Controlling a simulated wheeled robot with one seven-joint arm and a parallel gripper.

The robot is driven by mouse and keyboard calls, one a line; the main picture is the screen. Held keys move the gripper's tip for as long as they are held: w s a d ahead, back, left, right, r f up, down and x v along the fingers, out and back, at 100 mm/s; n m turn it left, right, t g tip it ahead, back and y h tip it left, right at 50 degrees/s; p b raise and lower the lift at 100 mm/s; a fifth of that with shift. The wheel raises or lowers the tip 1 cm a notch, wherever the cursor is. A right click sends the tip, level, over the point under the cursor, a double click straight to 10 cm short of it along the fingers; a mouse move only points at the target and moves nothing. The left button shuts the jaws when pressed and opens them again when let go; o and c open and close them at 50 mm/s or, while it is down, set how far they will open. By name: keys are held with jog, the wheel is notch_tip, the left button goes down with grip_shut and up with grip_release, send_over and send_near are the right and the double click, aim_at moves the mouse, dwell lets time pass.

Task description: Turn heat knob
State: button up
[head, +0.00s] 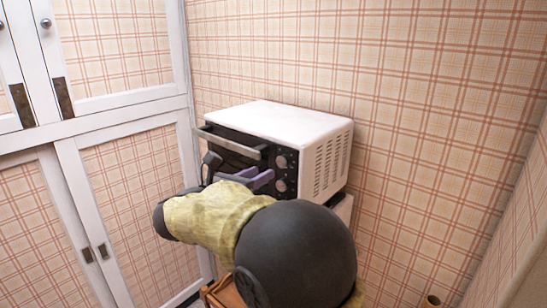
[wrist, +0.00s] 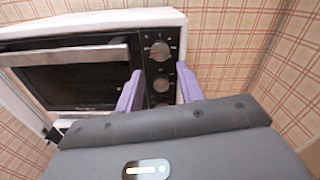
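A white toaster oven (head: 290,120) with a black front stands against the wall. A column of round knobs runs down its right front panel. A lower knob (wrist: 161,85) shows between my purple fingers. I cannot tell by label which is the heat knob. My gripper (wrist: 159,70) is open, its fingers apart on either side of the panel's middle. It also shows in the head view (head: 253,178), in front of the panel. Whether a finger touches a knob is unclear. The gripper body hides the panel's lower end.
The oven's door handle (wrist: 65,55) juts out just left of my fingers. White cabinets with plaid panels (head: 130,175) stand on the left. A plaid wall (head: 430,130) is behind and right of the oven. A wooden piece (head: 225,293) lies low beneath my arm.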

aim_at(280, 163)
jog(key=p+x, duration=0.2)
jog(key=x, duration=0.3)
jog(key=shift+w+d+r+p, duration=0.15)
jog(key=shift+w+d+p, duration=0.05)
jog(key=shift+w+p, duration=0.1)
jog(key=shift+w+d, duration=0.3)
jog(key=shift+w, duration=0.05)
jog(key=shift+c, duration=0.2)
jog(key=c, duration=0.7)
